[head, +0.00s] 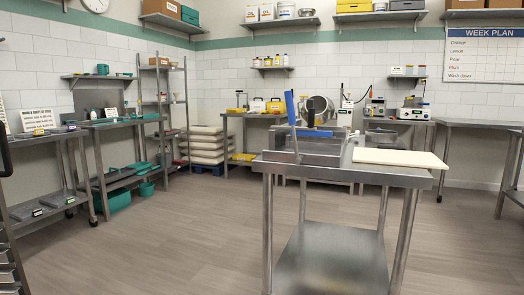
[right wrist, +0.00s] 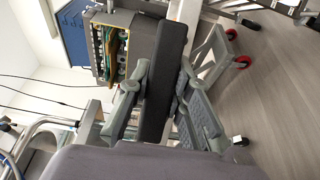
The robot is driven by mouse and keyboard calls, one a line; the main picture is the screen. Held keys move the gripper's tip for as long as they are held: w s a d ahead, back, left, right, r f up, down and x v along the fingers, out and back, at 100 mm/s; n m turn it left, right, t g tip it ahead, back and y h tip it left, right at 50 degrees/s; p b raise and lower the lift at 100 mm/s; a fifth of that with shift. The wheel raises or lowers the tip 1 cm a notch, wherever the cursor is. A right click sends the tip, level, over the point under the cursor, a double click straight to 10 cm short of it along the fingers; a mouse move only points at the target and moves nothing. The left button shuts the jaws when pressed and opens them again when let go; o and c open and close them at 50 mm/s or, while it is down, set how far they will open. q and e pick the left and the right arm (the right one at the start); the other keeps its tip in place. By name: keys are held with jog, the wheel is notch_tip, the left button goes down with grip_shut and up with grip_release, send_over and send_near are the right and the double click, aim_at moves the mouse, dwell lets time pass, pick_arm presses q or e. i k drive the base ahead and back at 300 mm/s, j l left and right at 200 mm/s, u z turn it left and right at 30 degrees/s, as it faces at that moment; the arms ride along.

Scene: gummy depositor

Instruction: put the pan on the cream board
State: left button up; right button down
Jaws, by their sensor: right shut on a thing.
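The cream board (head: 400,158) lies flat on the right part of the steel table's top in the head view, and its right end reaches past the table edge. No top of it is covered. My right gripper (right wrist: 160,98) shows only in the right wrist view. It is shut on a long dark bar (right wrist: 167,75), with one finger on each side. I cannot tell whether this bar belongs to the pan. I cannot make out the pan for sure in either view. My left gripper is not in view.
The steel table (head: 345,172) also carries a steel depositor (head: 305,150) with an upright blue handle (head: 290,108), left of the board. A side table (head: 475,123) stands at right. The floor (head: 180,235) left of the table is clear. Red-wheeled casters (right wrist: 242,62) show in the wrist view.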

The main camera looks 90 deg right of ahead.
aim_at(404, 157)
jog(key=z, duration=1.85)
